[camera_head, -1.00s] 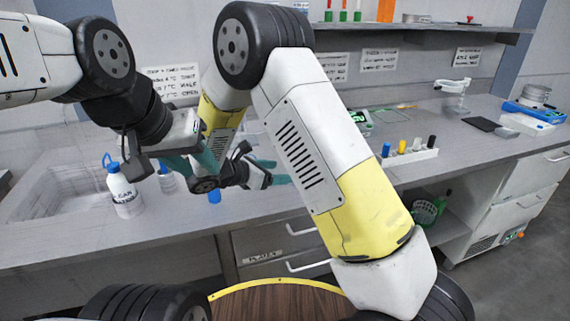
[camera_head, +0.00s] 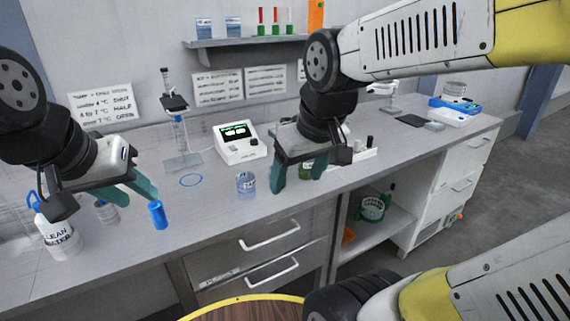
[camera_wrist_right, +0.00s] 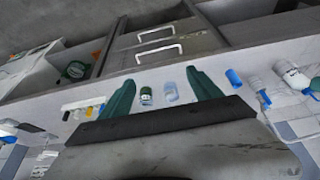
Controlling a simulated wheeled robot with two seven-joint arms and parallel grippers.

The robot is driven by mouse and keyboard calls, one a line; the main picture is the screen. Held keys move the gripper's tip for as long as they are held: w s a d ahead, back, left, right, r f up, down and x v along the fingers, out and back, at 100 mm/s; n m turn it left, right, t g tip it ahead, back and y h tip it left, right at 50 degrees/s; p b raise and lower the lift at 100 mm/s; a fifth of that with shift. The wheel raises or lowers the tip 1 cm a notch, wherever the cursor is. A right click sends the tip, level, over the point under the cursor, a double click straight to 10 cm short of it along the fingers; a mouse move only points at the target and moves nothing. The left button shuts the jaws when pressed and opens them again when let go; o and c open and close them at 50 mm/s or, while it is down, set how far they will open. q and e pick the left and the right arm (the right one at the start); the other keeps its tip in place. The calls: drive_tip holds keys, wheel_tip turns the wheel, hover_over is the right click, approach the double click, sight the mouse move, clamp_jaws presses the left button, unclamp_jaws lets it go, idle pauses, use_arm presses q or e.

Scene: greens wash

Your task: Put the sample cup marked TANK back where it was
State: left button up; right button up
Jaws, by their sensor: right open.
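A small clear cup (camera_head: 246,186) with bluish contents and a dark mark stands upright on the counter; I cannot read the mark surely. It also shows in the right wrist view (camera_wrist_right: 171,92), between the spread fingers as seen there. My right gripper (camera_head: 298,182) is open, its teal fingers pointing down to the right of the cup in the head view, apart from it. A green vial (camera_head: 306,170) shows behind those fingers. My left gripper (camera_head: 142,196) hangs at the left near a blue cylinder (camera_head: 157,215); its finger gap is unclear.
A blue ring (camera_head: 191,180) is marked on bare counter left of the cup. A meter (camera_head: 240,150) and a stand (camera_head: 182,160) are behind. Bottles, including clean water (camera_head: 60,238), stand left. Two cups (camera_head: 233,28) sit on the wall shelf (camera_head: 215,43).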

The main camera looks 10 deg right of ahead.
drive_tip(key=s+r+m+t, duration=0.1)
drive_tip(key=r+m+y, duration=0.1)
drive_tip(key=shift+s+a+m+t, duration=0.25)
drive_tip(key=shift+s+m+t, duration=0.05)
drive_tip(key=shift+s+t, duration=0.1)
idle(0.9)
